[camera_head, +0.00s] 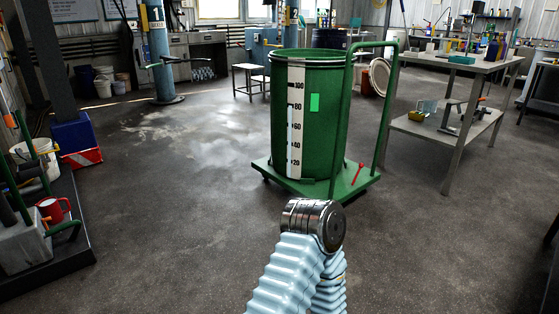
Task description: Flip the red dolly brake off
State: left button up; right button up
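The red dolly brake (357,173) is a thin red lever on the deck of a green dolly (334,189). It stands tilted at the right of the deck, close to the push handle, with its upper end leaning right. A large green drum (335,120) with a white scale strip and a bright green patch stands upright on the dolly, left of the lever. The dolly's green handle (386,110) rises at the right. Neither gripper shows in the head view, and nothing is seen touching the lever.
A metal workbench (447,132) with tools stands to the right. A blue column (159,55) stands at the back left. A dark platform (75,232) with a bucket and a red mug is at the left. The floor around the dolly's front is clear.

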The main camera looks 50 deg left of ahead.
aim_at(361, 165)
jog(key=i+j+u, duration=0.65)
jog(key=i+u, duration=0.25)
